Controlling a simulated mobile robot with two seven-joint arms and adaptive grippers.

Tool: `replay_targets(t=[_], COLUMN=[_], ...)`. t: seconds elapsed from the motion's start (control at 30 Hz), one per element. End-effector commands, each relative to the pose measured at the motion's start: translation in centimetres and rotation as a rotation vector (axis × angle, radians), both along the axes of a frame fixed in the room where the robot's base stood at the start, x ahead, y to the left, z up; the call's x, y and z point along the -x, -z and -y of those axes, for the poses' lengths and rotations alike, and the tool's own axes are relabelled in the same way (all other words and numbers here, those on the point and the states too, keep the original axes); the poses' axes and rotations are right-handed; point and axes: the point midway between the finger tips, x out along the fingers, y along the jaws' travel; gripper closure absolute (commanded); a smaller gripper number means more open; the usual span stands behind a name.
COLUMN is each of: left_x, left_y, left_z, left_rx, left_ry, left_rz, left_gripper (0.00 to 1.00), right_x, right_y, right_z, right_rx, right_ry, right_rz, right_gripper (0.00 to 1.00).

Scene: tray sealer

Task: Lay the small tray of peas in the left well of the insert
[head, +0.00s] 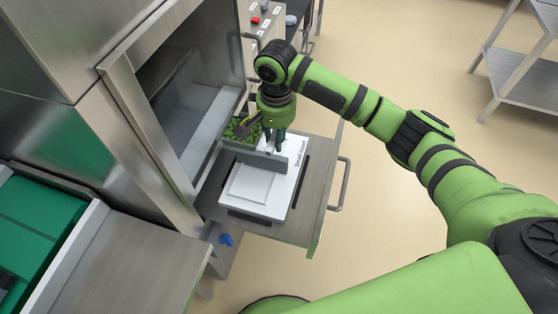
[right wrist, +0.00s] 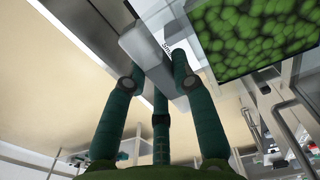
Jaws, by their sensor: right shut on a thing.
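The small tray of peas (head: 236,131) is at the far end of the drawer, beside the grey bar. Its peas (right wrist: 255,32) fill the upper right of the right wrist view. The white insert (head: 283,197) lies on the drawer, with a pale, empty-looking recess (head: 254,184) at its near side. My right gripper (head: 274,147) points down over the insert. Its fingers (right wrist: 160,80) are shut on an upright grey bar (right wrist: 143,48), apart from the peas. Whether the bar belongs to the insert is unclear. My left gripper is not in view.
The pulled-out steel drawer (head: 311,208) has a handle (head: 342,188) on its right. The open sealer housing (head: 170,130) stands close on the left. A steel bench (head: 125,262) is at lower left and a shelf cart (head: 515,75) at upper right.

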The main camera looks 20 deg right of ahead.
Motion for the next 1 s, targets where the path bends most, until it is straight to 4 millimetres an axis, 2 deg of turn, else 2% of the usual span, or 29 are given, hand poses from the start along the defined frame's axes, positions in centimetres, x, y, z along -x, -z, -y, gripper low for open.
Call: replay_targets(t=[0.03, 0.2, 0.3, 0.4, 0.53, 0.63, 1.0], left_x=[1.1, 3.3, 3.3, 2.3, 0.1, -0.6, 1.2], left_y=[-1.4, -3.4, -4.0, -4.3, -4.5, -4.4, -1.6], left_z=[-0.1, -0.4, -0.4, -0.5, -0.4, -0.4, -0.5], left_rx=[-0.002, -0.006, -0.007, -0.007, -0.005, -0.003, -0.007], left_ry=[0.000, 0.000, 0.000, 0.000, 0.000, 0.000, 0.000], left_rz=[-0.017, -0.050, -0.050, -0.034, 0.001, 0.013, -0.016], left_gripper=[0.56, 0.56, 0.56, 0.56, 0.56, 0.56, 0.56], right_x=[-0.3, -0.3, 0.4, 1.1, 1.6, 1.7, 1.7], right_y=[1.2, 7.5, 10.1, 11.9, 13.0, 13.4, 15.7], right_z=[-0.3, -0.2, 0.0, 0.1, 0.2, 0.3, 0.3], right_rx=[-0.004, -0.005, -0.004, -0.004, -0.003, -0.003, -0.002], right_ry=[0.014, 0.026, 0.020, 0.012, 0.005, 0.003, 0.003], right_rz=[-0.013, -0.013, -0.007, -0.002, 0.002, 0.004, 0.004], right_gripper=[1.00, 1.00, 1.00, 1.00, 1.00, 1.00, 1.00])
